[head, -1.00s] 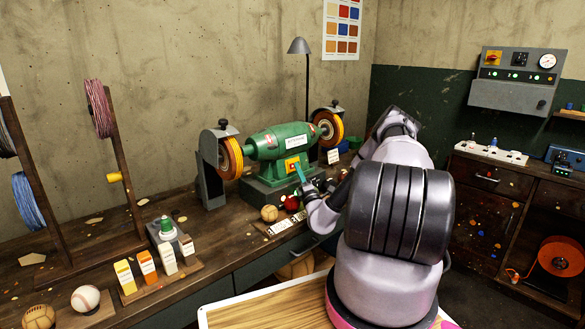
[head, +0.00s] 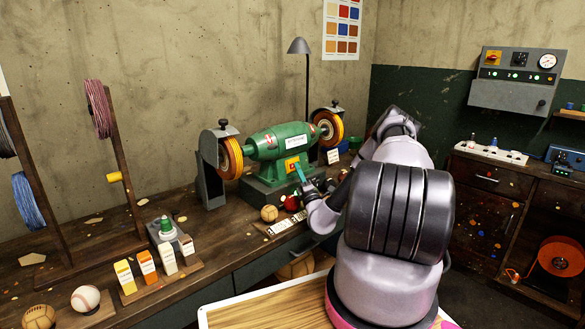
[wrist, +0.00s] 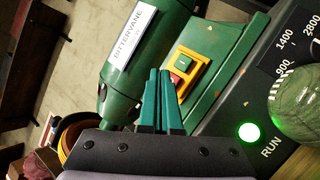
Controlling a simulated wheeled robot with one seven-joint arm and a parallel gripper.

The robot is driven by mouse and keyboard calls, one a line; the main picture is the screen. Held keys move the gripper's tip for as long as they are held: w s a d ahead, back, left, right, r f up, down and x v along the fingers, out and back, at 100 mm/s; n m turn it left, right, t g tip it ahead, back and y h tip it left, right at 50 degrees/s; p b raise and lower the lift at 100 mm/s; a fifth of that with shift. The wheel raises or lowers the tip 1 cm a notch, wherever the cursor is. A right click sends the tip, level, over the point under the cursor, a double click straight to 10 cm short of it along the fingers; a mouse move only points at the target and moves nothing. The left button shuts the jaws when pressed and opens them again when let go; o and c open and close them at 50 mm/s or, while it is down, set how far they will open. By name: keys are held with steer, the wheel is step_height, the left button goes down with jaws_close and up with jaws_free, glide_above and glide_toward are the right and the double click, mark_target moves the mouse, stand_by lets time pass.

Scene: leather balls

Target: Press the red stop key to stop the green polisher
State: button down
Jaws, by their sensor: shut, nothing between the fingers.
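The green polisher (head: 277,141) stands on the workbench with a buffing wheel at each end. Its yellow switch box (head: 292,165) is on the front of the base. In the wrist view the yellow box (wrist: 190,66) carries a green key (wrist: 184,62) and a red stop key (wrist: 177,78). My gripper (head: 299,171) is in front of the switch box. In the wrist view its teal fingers (wrist: 160,72) are closed together and empty, with the tips just left of the red key. I cannot tell whether they touch it. A green lamp marked RUN (wrist: 249,132) is lit.
A tan ball (head: 269,213) and a red ball (head: 291,203) lie on the bench in front of the polisher, close to my arm. Left along the bench are small cartons (head: 147,266), a baseball (head: 86,298) and a spool rack (head: 130,200). A lamp (head: 300,47) stands behind.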

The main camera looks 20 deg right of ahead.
stand_by(0.7)
steer(key=shift+w+a+f, duration=0.1)
steer(key=shift+w+a, duration=0.05)
steer(key=shift+w, duration=0.25)
steer(key=shift+w+a+f, duration=0.1)
steer(key=shift+w+a, duration=0.05)
steer(key=shift+w, duration=0.2)
stand_by(0.5)
steer(key=shift+s, duration=0.1)
steer(key=shift+s+d+r, duration=0.2)
steer(key=shift+s+d, duration=0.1)
steer(key=shift+s, duration=0.35)
steer(key=shift+s+d+r, duration=0.2)
steer(key=shift+s+d, duration=0.1)
steer(key=shift+s, duration=0.45)
steer(key=shift+s+d+r, duration=0.15)
steer(key=shift+s+d, duration=0.1)
steer(key=shift+s, duration=0.55)
steer(key=shift+s+d+r, duration=0.2)
steer(key=shift+s+d, duration=0.1)
steer(key=shift+s, duration=0.45)
